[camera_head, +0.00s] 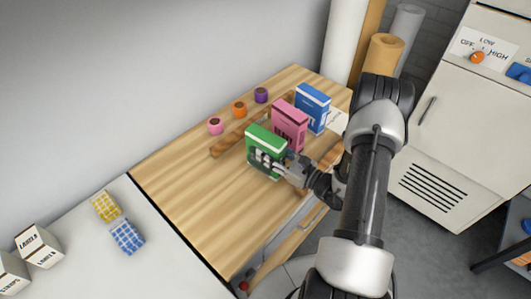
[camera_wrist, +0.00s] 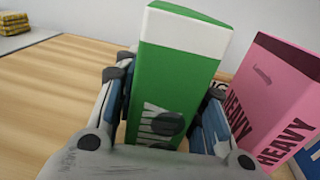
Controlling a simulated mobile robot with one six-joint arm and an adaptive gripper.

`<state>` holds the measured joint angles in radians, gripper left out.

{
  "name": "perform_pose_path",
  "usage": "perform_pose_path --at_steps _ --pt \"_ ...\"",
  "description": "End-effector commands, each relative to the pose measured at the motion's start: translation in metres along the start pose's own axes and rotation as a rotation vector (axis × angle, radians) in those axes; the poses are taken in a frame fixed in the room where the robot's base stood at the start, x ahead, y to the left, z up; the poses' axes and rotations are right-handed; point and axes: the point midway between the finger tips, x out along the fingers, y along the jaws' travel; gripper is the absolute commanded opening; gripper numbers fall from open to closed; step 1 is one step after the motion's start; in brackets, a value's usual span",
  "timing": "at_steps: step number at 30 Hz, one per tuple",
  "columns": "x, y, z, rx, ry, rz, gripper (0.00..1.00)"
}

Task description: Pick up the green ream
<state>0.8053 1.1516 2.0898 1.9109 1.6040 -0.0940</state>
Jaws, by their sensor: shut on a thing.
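The green ream (camera_head: 262,141) is a green and white box, upright over the wooden table in the head view. It fills the middle of the wrist view (camera_wrist: 173,85), slightly tilted there. My gripper (camera_head: 284,167) reaches it from the right and is shut on it. In the wrist view my gripper's fingers (camera_wrist: 165,118) sit on both sides of the green ream. The lower part of the ream is hidden by my gripper, and I cannot tell whether its base touches the table.
A pink ream (camera_head: 290,127) stands close behind the green one, with a blue ream (camera_head: 312,106) beyond it. Wooden strips lie on the table (camera_head: 182,189). Small pink, orange and purple pots (camera_head: 239,109) stand at the back. The table's front left is clear.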

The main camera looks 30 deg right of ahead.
Motion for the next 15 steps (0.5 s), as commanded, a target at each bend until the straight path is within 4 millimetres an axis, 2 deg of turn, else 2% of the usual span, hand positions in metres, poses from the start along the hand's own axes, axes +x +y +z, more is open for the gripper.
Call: perform_pose_path --at_steps 2,13,15 --pt "-0.0001 0.0001 -0.0002 0.0 0.0 0.0 0.25" --pt "-0.0001 0.0002 -0.0002 0.0 0.0 0.0 0.0" --pt "-0.0001 0.0002 -0.0002 0.0 0.0 0.0 0.0"
